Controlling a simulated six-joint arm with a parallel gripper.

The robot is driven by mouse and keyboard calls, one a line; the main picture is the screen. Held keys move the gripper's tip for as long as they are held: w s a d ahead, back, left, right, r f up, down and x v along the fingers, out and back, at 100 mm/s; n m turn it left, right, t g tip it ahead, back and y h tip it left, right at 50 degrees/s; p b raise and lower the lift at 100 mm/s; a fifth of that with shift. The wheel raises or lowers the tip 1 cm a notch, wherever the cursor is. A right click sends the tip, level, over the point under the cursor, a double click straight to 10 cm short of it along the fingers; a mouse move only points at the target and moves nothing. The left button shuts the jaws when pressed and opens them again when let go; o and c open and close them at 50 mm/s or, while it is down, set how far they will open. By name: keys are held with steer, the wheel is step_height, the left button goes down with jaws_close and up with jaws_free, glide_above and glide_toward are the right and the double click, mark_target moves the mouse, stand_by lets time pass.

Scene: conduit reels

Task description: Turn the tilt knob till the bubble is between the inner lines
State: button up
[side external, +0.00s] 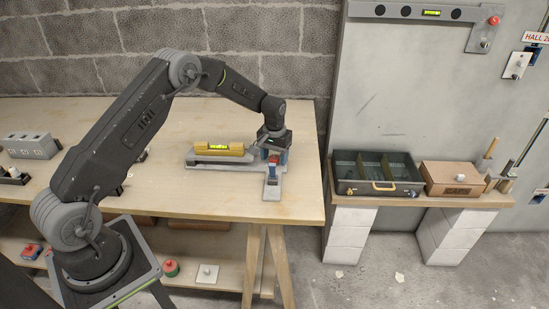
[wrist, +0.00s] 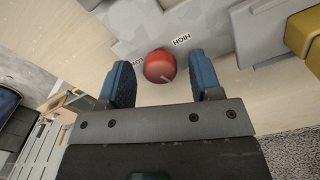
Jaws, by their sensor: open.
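My gripper (wrist: 161,74) is open, with one blue finger on each side of the knob and a visible gap at both. In the side view my gripper (side external: 277,163) is low at the right end of a grey tilt stand (side external: 208,163). A yellow level (side external: 190,149) with a green vial (side external: 218,147) lies on the stand. The bubble is too small to place against the lines.
A grey outlet block (side external: 30,145) stands at the left of the bench. Another level (side external: 431,12) is fixed on the wall. The bench front (side external: 200,200) is clear.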

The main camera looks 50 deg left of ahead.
steer(key=shift+f, duration=0.45)
